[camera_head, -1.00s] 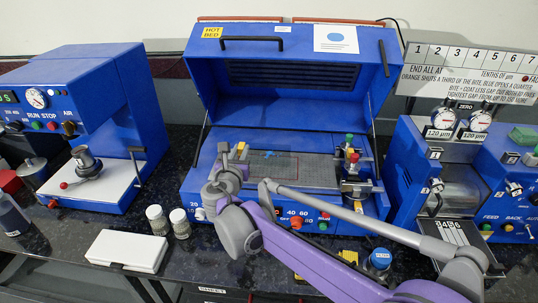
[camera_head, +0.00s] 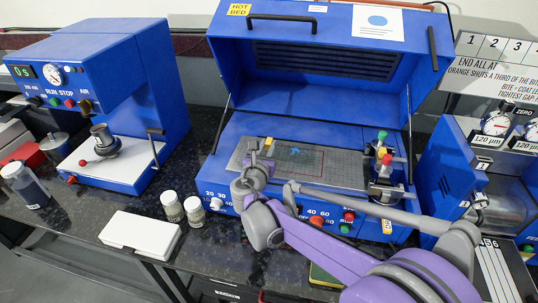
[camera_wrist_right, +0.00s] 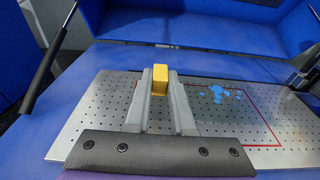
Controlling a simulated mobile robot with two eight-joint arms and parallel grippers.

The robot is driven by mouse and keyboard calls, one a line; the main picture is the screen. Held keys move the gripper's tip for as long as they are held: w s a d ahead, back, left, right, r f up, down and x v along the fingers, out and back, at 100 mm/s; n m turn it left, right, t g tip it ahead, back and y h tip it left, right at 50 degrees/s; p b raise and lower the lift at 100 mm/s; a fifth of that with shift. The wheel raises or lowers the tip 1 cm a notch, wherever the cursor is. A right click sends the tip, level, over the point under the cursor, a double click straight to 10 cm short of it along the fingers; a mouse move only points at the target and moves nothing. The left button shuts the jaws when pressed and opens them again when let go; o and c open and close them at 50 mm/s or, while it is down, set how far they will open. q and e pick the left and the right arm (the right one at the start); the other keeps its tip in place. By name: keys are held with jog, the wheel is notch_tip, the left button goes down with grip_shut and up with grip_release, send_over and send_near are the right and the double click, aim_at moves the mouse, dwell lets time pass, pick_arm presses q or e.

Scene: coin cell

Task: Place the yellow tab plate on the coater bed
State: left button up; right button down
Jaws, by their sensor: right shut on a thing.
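The coater bed (camera_head: 338,168) is a grey perforated plate inside the open blue machine, and it fills much of the right wrist view (camera_wrist_right: 100,105). My right gripper (camera_head: 254,155) is over the bed's left part. In the right wrist view my right gripper (camera_wrist_right: 160,85) is shut on the yellow tab plate (camera_wrist_right: 161,69), whose block-shaped tab stands up between the fingertips. Whatever lies below the tab is hidden by the fingers. In the head view only a small bit of yellow (camera_head: 268,142) shows beside the gripper. My left gripper is not in view.
The blue lid (camera_head: 325,60) stands open on side struts. A fixture with coloured knobs (camera_head: 384,165) stands at the bed's right end.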

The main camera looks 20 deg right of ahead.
jog(key=shift+f, duration=1.55)
jog(key=shift+f, duration=0.1)
jog(key=shift+f+b, duration=0.15)
jog(key=shift+b, duration=0.2)
jog(key=c, duration=0.8)
grip_release()
jog(key=shift+o, duration=0.2)
jog(key=shift+r, duration=0.25)
jog(key=shift+s+a, duration=0.2)
jog(key=shift+s, duration=0.05)
jog(key=v, duration=1.1)
jog(key=shift+s+a+r, duration=0.1)
jog(key=shift+s+a, duration=0.05)
jog(key=shift+s, duration=0.05)
